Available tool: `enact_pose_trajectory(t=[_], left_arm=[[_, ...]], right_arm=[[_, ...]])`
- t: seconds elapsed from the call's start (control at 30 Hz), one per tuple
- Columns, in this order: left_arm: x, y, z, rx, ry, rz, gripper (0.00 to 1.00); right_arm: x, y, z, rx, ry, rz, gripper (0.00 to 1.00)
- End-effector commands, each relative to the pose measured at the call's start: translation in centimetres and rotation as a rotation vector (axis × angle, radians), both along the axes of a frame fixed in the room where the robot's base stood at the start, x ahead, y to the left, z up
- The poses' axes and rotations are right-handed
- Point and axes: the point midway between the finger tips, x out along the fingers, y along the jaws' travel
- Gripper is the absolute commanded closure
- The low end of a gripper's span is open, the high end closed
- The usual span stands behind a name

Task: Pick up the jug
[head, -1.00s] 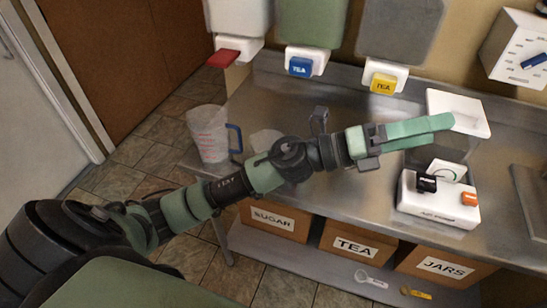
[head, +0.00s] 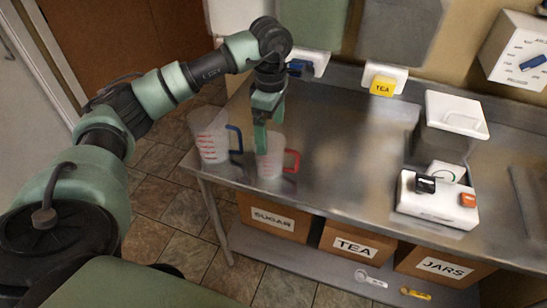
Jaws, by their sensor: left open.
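Two clear measuring jugs with red markings stand upright on the left end of the metal bench. One jug (head: 211,144) has a blue handle. The other jug (head: 269,167), just right of it, has a red handle. My left gripper (head: 264,142) is open and points down at the red-handled jug, with its fingers overlapping the jug's upper part. I cannot tell whether the fingers touch the jug or straddle its wall. My right gripper is not in view.
The steel bench (head: 350,165) is clear right of the jugs. Boxes such as the SUGAR box (head: 273,217) sit below.

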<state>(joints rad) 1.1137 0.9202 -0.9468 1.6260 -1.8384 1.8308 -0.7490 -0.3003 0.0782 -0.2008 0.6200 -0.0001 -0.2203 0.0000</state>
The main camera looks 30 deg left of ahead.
Motion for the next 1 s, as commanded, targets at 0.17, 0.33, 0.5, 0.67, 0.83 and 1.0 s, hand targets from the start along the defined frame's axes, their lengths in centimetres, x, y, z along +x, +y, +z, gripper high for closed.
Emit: enact_pose_trajectory(t=[0.17,0.33,0.5,0.67,0.83,1.0], left_arm=[[0.0,-0.6,-2.1,-0.001,0.005,-0.001,0.0],[0.1,-0.8,-4.6,-0.002,0.001,-0.001,0.0],[0.2,-0.7,-5.3,-0.003,-0.002,-0.002,0.0],[0.2,-0.8,-5.3,-0.003,-0.002,-0.002,0.06],[0.2,-0.8,-5.3,-0.004,-0.002,-0.001,0.53],[0.2,-0.8,-5.2,-0.004,-0.002,-0.001,0.82]], right_arm=[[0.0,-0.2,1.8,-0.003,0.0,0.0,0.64],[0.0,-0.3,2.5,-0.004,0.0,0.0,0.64],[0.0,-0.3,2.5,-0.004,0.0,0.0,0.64],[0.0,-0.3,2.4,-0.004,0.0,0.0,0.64],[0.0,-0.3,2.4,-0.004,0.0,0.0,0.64],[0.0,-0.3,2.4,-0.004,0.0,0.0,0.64]])
